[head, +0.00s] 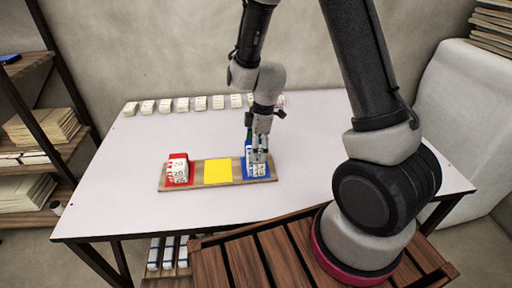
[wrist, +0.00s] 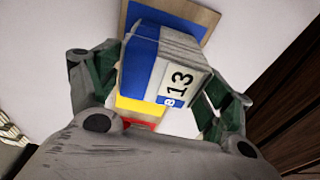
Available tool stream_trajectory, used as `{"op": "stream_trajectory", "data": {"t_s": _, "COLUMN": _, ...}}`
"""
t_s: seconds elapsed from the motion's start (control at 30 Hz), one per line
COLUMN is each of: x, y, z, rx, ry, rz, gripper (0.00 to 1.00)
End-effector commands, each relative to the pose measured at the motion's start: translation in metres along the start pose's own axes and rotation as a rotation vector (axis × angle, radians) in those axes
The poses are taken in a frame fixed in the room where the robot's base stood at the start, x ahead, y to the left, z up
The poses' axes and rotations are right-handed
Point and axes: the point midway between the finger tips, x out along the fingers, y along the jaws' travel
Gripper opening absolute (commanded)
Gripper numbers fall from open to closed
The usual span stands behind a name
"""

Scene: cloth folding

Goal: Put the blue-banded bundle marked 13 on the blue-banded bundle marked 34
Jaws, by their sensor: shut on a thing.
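The bundle marked 13 (wrist: 180,84) is white with a blue band and fills the middle of the wrist view. My gripper (wrist: 165,80) is shut on it, with a dark green finger on each side. In the head view, my gripper (head: 259,143) is over the blue section at the right end of the wooden tray (head: 202,187). White labelled bundles (head: 258,170) show under the fingers there. Their numbers are too small to read, so I cannot tell which is 34, nor whether the held bundle touches anything below.
A stack of red-banded bundles (head: 178,169) stands on the tray's red left section. The yellow middle section (head: 218,171) is empty. A row of several white bundles (head: 182,104) lines the back of the white table (head: 310,195). The table right of the tray is clear.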

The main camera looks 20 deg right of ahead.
Motion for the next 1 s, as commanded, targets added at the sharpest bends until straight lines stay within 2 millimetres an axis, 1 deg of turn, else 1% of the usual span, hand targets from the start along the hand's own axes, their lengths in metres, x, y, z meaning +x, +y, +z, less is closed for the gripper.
{"op": "stream_trajectory", "data": {"t_s": 0.37, "x": 0.005, "y": 0.0, "z": 0.001, "rx": 0.0, "ry": 0.0, "rz": 0.001, "gripper": 0.56}}
{"op": "stream_trajectory", "data": {"t_s": 0.4, "x": 0.005, "y": 0.001, "z": 0.001, "rx": 0.0, "ry": 0.0, "rz": 0.001, "gripper": 0.83}}
{"op": "stream_trajectory", "data": {"t_s": 0.5, "x": 0.005, "y": 0.001, "z": 0.001, "rx": 0.0, "ry": 0.0, "rz": 0.001, "gripper": 1.0}}
{"op": "stream_trajectory", "data": {"t_s": 0.87, "x": 0.004, "y": 0.001, "z": 0.001, "rx": -0.001, "ry": 0.0, "rz": 0.002, "gripper": 1.0}}
{"op": "stream_trajectory", "data": {"t_s": 0.93, "x": 0.0, "y": 0.001, "z": 0.0, "rx": -0.001, "ry": 0.001, "rz": 0.003, "gripper": 1.0}}
{"op": "stream_trajectory", "data": {"t_s": 1.0, "x": -0.007, "y": 0.001, "z": -0.001, "rx": -0.001, "ry": 0.003, "rz": 0.004, "gripper": 1.0}}
